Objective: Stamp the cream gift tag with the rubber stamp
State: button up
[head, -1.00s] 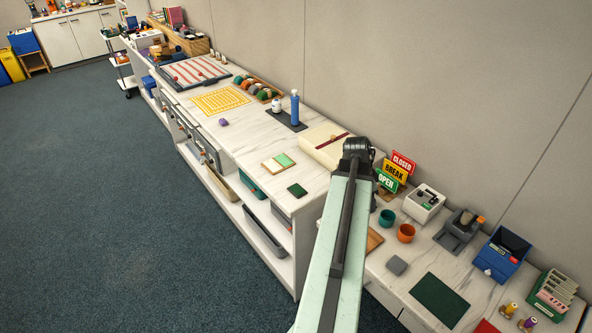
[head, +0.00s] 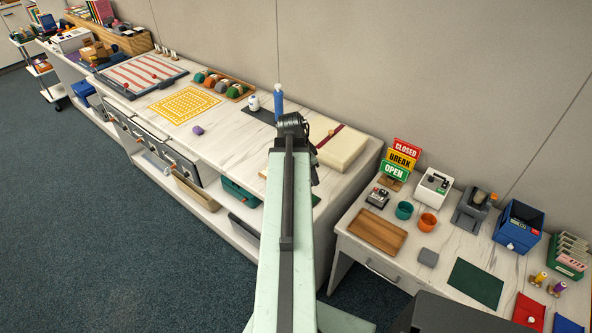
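My arm stretches away over the counter, and its dark end (head: 292,125) is beside a cream box with a dark red band (head: 342,147). My gripper's fingers are hidden or too small to make out. No cream gift tag shows clearly; my arm covers the patch of counter in front of the box. A small knobbed thing (head: 331,132) is at the box's band, too small to name. I cannot tell which thing is the rubber stamp; a small purple item (head: 198,130) lies on the counter to the left.
The long counter (head: 228,148) carries a yellow patterned mat (head: 184,104) and a blue bottle (head: 279,103). A separate lower desk (head: 428,262) on the right holds signs (head: 401,160), a wooden tray (head: 377,235), cups and a blue bin (head: 518,226). Open floor lies at left.

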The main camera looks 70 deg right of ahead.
jog(key=shift+w, duration=0.2)
jog(key=shift+s, duration=0.15)
jog(key=shift+b+x, duration=1.05)
jog(key=shift+x, duration=0.05)
jog(key=shift+d+r, duration=0.1)
notch_tip(320, 180, down, 6)
jog(key=b, duration=0.5)
jog(key=shift+b, duration=0.35)
jog(key=shift+f+b, duration=0.45)
jog(key=shift+b, duration=0.1)
dwell(0.5)
notch_tip(320, 180, up, 7)
jog(key=p, duration=0.7)
jog(key=shift+r, duration=0.1)
